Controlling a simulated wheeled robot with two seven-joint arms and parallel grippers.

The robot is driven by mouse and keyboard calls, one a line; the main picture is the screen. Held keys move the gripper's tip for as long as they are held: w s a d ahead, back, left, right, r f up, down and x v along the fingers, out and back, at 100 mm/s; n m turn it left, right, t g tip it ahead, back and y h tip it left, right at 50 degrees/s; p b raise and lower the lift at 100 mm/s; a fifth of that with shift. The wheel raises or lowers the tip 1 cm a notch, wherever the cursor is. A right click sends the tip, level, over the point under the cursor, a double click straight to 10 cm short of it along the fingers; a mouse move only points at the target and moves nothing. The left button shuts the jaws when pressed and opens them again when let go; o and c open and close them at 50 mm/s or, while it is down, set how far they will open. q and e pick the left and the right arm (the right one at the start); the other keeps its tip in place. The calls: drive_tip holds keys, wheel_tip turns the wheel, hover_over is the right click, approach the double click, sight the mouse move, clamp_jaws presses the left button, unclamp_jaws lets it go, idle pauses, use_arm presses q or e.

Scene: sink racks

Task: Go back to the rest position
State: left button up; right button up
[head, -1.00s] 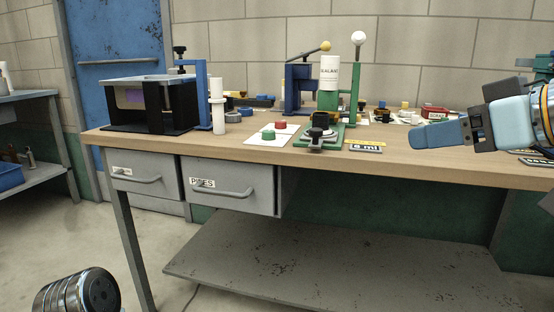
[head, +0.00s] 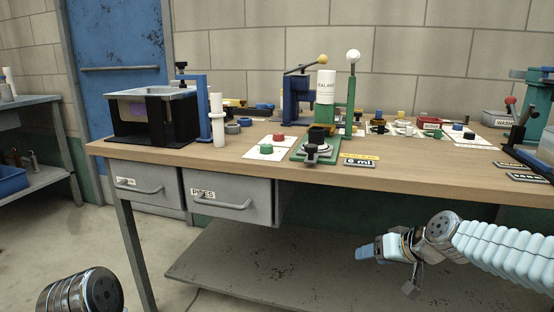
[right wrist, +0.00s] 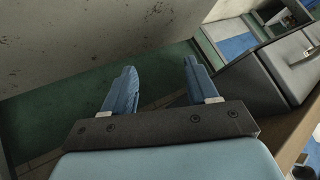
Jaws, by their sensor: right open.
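My right gripper (head: 385,268) hangs low in front of the workbench, below the level of its top and before the lower shelf. In the right wrist view its two blue fingers (right wrist: 158,92) are spread apart with nothing between them. The wooden workbench top (head: 400,178) is behind and above it. My left gripper does not show in the head view. Only a dark round joint of my own body shows at the lower left.
The bench carries a sink box (head: 152,118), a green press (head: 318,148), a white cylinder (head: 326,86) and several small coloured parts. Two grey drawers (head: 232,200) hang under the left half. A lower shelf (head: 250,262) lies below. The floor at the left is clear.

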drive_tip(key=s+a+f+m+g+p, duration=0.1)
drive_tip(key=s+a+f+g+p, duration=0.15)
drive_tip(key=f, duration=0.85)
drive_tip(key=s+a+f+g+p, duration=0.1)
drive_tip(key=s+a+f, duration=0.25)
drive_tip(key=f, duration=0.75)
drive_tip(key=s+a+f+g+p, duration=0.1)
drive_tip(key=s+a+f, duration=0.1)
drive_tip(key=s+f, duration=0.4)
drive_tip(key=s+a+f+m+g+p, duration=0.1)
drive_tip(key=s+f, duration=0.5)
drive_tip(key=s, duration=0.7)
drive_tip(key=shift+a+f+g+h, duration=0.3)
drive_tip(key=shift+a+g, duration=0.45)
drive_tip(key=shift+a, duration=0.45)
